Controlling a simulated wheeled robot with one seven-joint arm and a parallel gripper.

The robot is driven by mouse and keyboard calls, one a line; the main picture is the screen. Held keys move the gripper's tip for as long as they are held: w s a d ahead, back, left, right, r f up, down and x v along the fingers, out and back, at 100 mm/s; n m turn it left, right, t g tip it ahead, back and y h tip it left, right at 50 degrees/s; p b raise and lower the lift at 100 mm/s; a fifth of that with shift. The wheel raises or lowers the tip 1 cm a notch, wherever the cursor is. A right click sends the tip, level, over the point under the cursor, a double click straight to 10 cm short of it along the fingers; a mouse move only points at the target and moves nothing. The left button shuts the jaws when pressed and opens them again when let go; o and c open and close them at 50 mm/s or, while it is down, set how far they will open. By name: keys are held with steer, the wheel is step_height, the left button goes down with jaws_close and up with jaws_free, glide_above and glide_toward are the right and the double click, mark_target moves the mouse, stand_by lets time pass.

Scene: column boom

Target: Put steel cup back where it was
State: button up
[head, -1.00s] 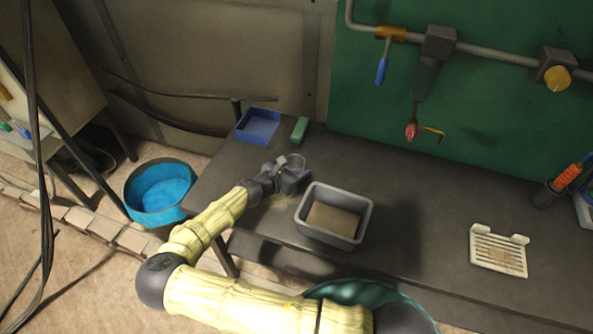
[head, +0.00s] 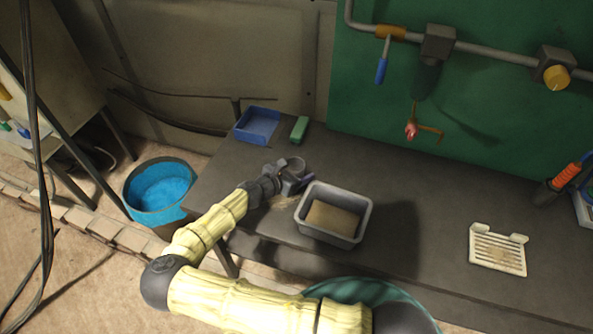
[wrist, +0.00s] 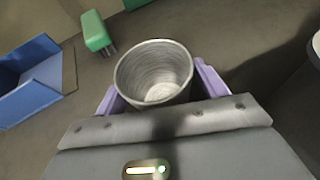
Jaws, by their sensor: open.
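The steel cup (wrist: 153,75) is upright between the purple fingers of my gripper (wrist: 155,92) in the wrist view, with its open mouth and empty inside showing. The fingers stand on either side of it and are open; whether either touches it I cannot tell. In the head view the cup (head: 297,164) is at the left part of the dark bench (head: 395,190), with my gripper (head: 293,181) at its near side. Its base is hidden by my gripper, so contact with the bench is not clear.
A grey bin (head: 308,232) with a brown bottom stands close right of my gripper. A white slotted rack (head: 498,250) is at the right. A blue bucket (head: 160,192) stands left of the bench.

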steer(key=shift+s+a, duration=0.2)
steer(key=shift+a, duration=0.1)
steer(key=b+v, duration=0.3)
steer(key=v, duration=0.8)
steer(key=shift+r, duration=0.2)
steer(key=shift+s, duration=0.1)
stand_by(0.7)
